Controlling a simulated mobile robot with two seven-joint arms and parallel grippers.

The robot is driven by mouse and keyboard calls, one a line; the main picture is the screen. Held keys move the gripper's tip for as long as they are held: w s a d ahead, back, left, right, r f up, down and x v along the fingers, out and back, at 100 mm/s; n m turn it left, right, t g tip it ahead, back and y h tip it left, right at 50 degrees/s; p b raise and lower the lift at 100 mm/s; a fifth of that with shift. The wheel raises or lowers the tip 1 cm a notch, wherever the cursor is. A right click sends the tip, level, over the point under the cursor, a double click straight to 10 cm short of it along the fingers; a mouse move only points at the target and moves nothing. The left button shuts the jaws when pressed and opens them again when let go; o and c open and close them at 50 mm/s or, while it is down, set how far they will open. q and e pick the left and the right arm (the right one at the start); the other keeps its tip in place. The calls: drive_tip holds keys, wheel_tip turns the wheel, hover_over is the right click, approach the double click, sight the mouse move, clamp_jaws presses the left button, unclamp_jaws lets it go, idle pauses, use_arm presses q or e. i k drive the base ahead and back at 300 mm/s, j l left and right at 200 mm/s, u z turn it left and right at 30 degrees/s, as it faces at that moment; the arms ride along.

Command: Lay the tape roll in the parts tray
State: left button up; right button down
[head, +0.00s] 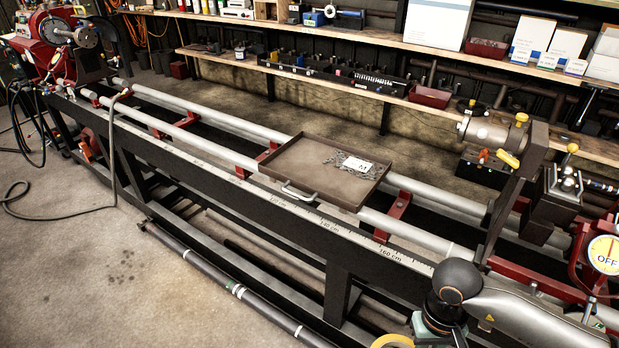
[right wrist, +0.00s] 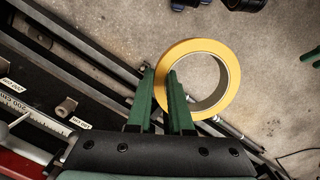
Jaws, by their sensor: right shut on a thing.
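The tape roll is a yellow ring (right wrist: 233,75), seen nearly face-on in the right wrist view. My right gripper (right wrist: 164,73) is shut on the near side wall of its ring, with the green fingers either side of the wall. In the head view the tape roll (head: 391,340) shows at the bottom edge, partly cut off, in front of the lathe bench. The parts tray (head: 300,163) is brown and shallow with a front handle. It lies across the lathe rails in mid-view, holding small grey parts and a white card (head: 358,164). My left gripper is out of view.
The long lathe bed (head: 240,185) with its ruler strip runs between the tape roll and the tray. A tailstock (head: 495,135) with yellow knobs stands right of the tray. Loaded shelves (head: 390,95) line the back wall. Bare concrete floor (head: 100,250) lies at front left.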

sight(308, 174)
drive_tip(key=i+j, duration=0.3)
drive_tip(key=j, duration=0.15)
drive_tip(key=i+j, duration=0.65)
drive_tip(key=j, duration=0.25)
